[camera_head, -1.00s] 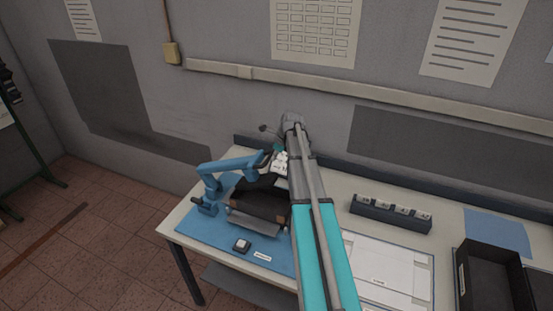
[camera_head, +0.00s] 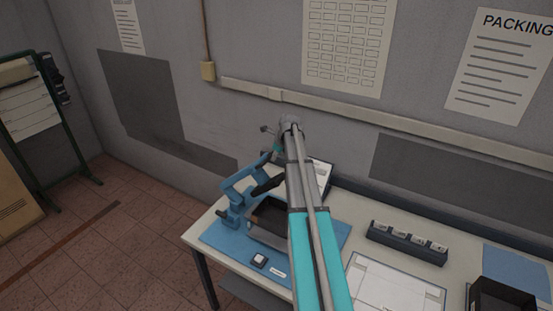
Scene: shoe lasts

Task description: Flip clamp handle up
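A blue clamp (camera_head: 236,192) stands at the left of the blue mat (camera_head: 222,236) on the table. Its blue bars slant up and right toward my arm, and a black part (camera_head: 268,186) sticks out beside them. A dark open-topped block or box (camera_head: 268,216) sits right of the clamp's base. My grey and teal arm reaches over the mat from the bottom and bends down behind its far end. My gripper is around the upper end of the clamp (camera_head: 274,154), largely hidden by the arm. I cannot tell its finger state or whether it touches the handle.
To the right are a rack with several marked pieces (camera_head: 407,243), a white sheet (camera_head: 395,284) and a black bin (camera_head: 500,296). The wall stands close behind the table.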

